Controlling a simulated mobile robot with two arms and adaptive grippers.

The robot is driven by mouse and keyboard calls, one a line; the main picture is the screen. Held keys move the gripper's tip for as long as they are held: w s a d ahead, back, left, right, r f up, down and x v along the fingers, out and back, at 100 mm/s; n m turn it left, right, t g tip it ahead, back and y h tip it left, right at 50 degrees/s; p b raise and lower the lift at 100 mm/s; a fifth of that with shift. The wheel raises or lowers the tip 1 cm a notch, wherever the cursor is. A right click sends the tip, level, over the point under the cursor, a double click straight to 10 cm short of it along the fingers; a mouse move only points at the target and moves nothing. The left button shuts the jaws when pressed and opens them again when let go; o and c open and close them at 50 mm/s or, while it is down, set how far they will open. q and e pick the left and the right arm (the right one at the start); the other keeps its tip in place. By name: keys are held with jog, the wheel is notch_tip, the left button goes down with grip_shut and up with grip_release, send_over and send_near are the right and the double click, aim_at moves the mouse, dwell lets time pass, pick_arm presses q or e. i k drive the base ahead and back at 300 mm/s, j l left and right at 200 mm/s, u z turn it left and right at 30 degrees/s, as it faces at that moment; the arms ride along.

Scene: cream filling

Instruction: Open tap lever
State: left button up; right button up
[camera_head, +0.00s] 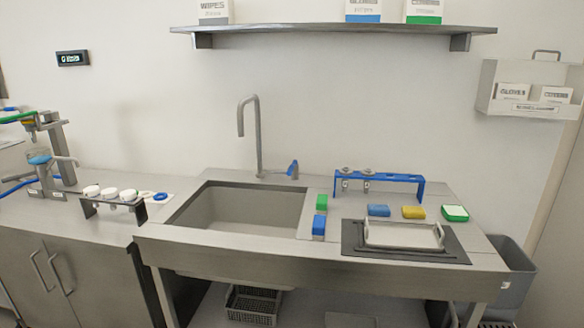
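The tap (258,140) is a tall grey gooseneck spout that stands behind the sink (237,208), at the foot of the wall. A small tap lever (293,169) with a blue handle stands on the counter to the right of the spout. The lever is tilted, with its blue part pointing up. Its exact setting is too small to tell. No water shows at the spout, and the basin looks empty. Neither of my grippers is in view.
Green and blue blocks (319,225) lie right of the sink. A blue rack (380,178) stands behind coloured sponges (413,212) and a metal tray (403,235). A cup rack (112,203) and filling stand (48,160) are left. A shelf (333,28) hangs above.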

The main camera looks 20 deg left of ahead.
aim_at(290, 169)
jog(key=i+l, duration=0.15)
jog(key=i, duration=0.85)
jog(key=j+u, duration=0.05)
